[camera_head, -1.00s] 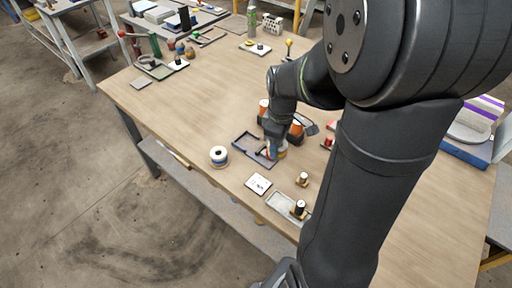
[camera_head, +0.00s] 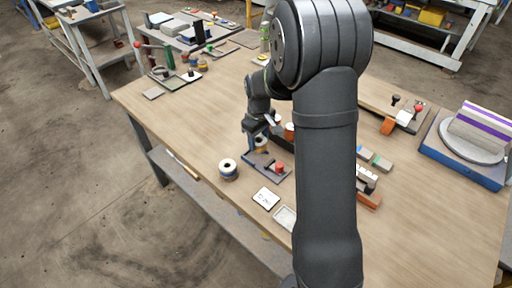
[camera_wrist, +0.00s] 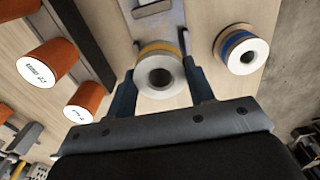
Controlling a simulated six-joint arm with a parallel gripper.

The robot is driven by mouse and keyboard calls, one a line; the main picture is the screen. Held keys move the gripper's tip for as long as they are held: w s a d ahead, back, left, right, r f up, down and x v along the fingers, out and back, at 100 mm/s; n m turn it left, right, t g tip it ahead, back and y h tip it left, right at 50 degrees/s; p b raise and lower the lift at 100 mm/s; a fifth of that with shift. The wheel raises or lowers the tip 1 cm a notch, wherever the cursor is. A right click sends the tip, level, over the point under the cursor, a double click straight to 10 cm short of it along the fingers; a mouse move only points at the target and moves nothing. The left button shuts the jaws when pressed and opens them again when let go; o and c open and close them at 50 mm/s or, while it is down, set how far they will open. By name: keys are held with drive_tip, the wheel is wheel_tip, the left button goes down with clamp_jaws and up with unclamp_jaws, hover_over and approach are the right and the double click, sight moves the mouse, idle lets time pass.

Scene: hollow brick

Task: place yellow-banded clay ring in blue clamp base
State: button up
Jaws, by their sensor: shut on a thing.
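The yellow-banded clay ring (camera_wrist: 160,75) sits between the two blue fingers of my gripper (camera_wrist: 163,92) in the wrist view, its open hole facing the camera. My gripper (camera_head: 258,138) is shut on it in the head view, above or beside a dark blue base (camera_head: 262,168) with a red knob (camera_head: 280,168). This looks like the clamp base, though my arm hides part of it. I cannot tell whether the ring touches the base.
A second pale ring with a blue band (camera_head: 228,168) stands left of the base; it also shows in the wrist view (camera_wrist: 241,51). Orange cylinders (camera_wrist: 48,62) stand nearby. A larger blue stand (camera_head: 445,155) is far right.

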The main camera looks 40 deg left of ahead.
drive_tip(key=shift+s+a+f, duration=0.2)
drive_tip(key=shift+a+f, duration=0.15)
drive_tip(key=shift+a, duration=0.1)
drive_tip(key=shift+f, duration=1.9)
drive_tip(key=shift+f, duration=0.2)
drive_tip(key=o, duration=1)
drive_tip(key=shift+o, duration=0.2)
drive_tip(key=shift+r, duration=0.1)
wheel_tip(320, 180, up, 12)
